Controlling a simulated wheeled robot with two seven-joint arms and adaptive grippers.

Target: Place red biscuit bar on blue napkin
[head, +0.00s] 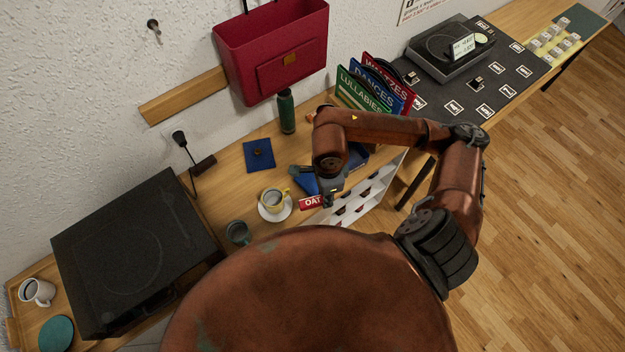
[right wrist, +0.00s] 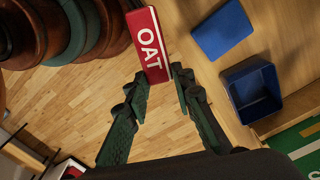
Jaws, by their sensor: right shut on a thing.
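The red biscuit bar (head: 311,203) has white "OAT" lettering. My right gripper (head: 329,199) holds it near the front edge of the wooden shelf. In the right wrist view the gripper's fingers (right wrist: 160,78) are shut on one end of the bar (right wrist: 148,42). A flat bright blue square (right wrist: 222,29), which may be the napkin, lies just past the bar and apart from it. My left gripper is out of view.
An open blue box (right wrist: 252,90) stands beside the flat square. A green bottle (head: 286,112) and upright folders (head: 362,92) stand behind.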

